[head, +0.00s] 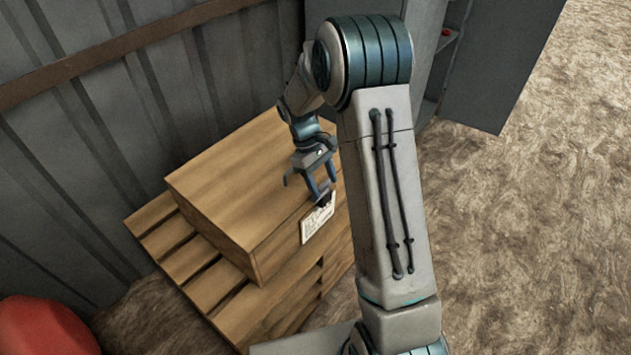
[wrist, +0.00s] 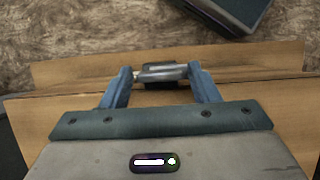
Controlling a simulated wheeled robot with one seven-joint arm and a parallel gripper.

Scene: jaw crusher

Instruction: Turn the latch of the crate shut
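The wooden crate (head: 225,200) stands closed on a pallet. The latch (wrist: 162,73) is a silvery bar on a dark mount at the crate's edge in the wrist view. It lies crosswise, with its ends close to the inner sides of my fingertips. My gripper (wrist: 163,75) is open, its two blue fingers spread on either side of the latch. I cannot tell whether either finger touches it. In the head view my gripper (head: 306,192) reaches down over the crate's front right edge, and the latch is mostly hidden there.
A white label (head: 318,220) is on the crate's front face. The slatted wooden pallet (head: 165,232) juts out under the crate. A corrugated metal wall (head: 120,120) stands close behind. A grey cabinet (head: 505,60) stands at the back right. A red object (head: 42,328) is at the lower left. Bare ground lies to the right.

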